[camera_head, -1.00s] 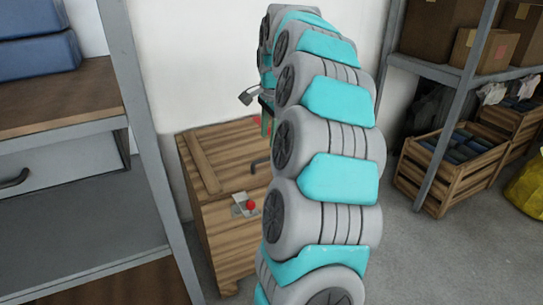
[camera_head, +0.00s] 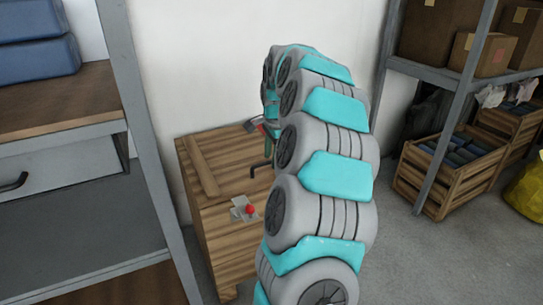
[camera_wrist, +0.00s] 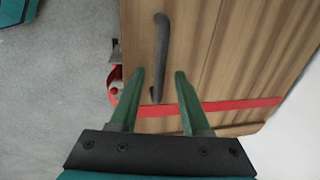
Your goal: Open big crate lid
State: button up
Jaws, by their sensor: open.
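The big wooden crate (camera_head: 228,245) stands on the floor against the wall, its lid (camera_head: 225,150) lying shut. A dark bar handle (camera_head: 258,167) is on the lid. A grey latch plate (camera_head: 238,208) with a red knob (camera_head: 250,210) is at the front edge. My gripper (camera_wrist: 160,78) is open and empty above the lid. In the wrist view the handle (camera_wrist: 161,50) runs lengthwise between and beyond the green fingertips, apparently untouched. In the head view my arm hides part of the lid and most of the gripper.
A grey shelf post (camera_head: 150,130) and shelving stand close to the crate's left. A wooden crate of dark items (camera_head: 440,180) sits on the right under a shelf with cardboard boxes (camera_head: 485,52). A red strip (camera_wrist: 240,105) crosses the lid. Grey floor is clear at front right.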

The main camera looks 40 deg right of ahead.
grip_shut()
dwell(1.4)
